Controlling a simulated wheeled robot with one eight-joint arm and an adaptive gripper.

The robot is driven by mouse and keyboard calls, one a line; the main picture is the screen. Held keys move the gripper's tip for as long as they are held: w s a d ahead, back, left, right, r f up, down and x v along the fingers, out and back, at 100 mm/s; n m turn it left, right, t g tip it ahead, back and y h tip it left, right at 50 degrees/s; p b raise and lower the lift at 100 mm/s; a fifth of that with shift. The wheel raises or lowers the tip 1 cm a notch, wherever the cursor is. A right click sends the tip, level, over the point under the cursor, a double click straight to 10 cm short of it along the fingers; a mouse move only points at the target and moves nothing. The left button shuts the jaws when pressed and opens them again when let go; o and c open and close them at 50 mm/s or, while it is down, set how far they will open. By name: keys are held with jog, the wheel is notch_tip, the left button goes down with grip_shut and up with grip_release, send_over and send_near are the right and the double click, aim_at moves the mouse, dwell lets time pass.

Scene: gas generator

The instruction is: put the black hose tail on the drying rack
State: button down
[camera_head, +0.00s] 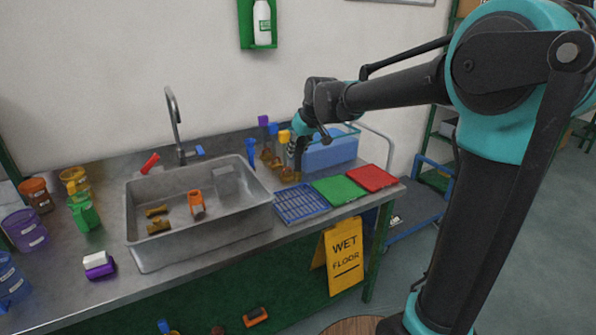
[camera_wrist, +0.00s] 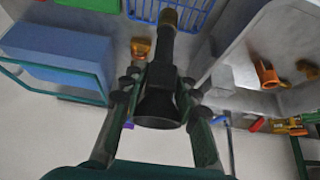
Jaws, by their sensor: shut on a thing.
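The black hose tail (camera_wrist: 160,104) is between the fingers of my gripper (camera_wrist: 159,84), which is shut on it. Its wide black end is toward the wrist camera and its narrow brass-coloured end points away, toward the drying rack. In the head view my gripper (camera_head: 298,145) is above the counter, behind the drying rack, and largely hides the hose tail. The drying rack (camera_head: 303,203) is a blue grid right of the sink. The rack's blue bars also show at the top of the wrist view (camera_wrist: 205,16).
The metal sink (camera_head: 262,192) holds orange and brass fittings. Green (camera_head: 339,189) and red (camera_head: 371,178) trays lie right of the rack. A blue box (camera_head: 330,152) and several coloured fittings, including a blue one (camera_head: 251,150), stand close to my gripper. The rack's visible surface looks empty.

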aim_at(300, 165)
jog(key=shift+f, duration=4)
jog(key=c, duration=1.1)
grip_release()
jog(key=v, duration=1.2)
jog(key=s+d+f+m+h, duration=0.1)
jog(key=s+d+f+m, duration=0.1)
jog(key=s+d+f, duration=0.5)
jog(key=s+d+f+m+h, duration=0.1)
jog(key=s+d+f+m, duration=0.1)
jog(key=s+d+f, duration=0.6)
jog(key=s+d+f+m+h, duration=0.1)
jog(key=s+d+f+m, duration=0.1)
jog(key=s+d+f, duration=0.5)
jog(key=shift+s+d+f+m+g, duration=0.3)
jog(key=shift+s+d+m+g, duration=0.05)
jog(key=shift+d+m+g, duration=0.1)
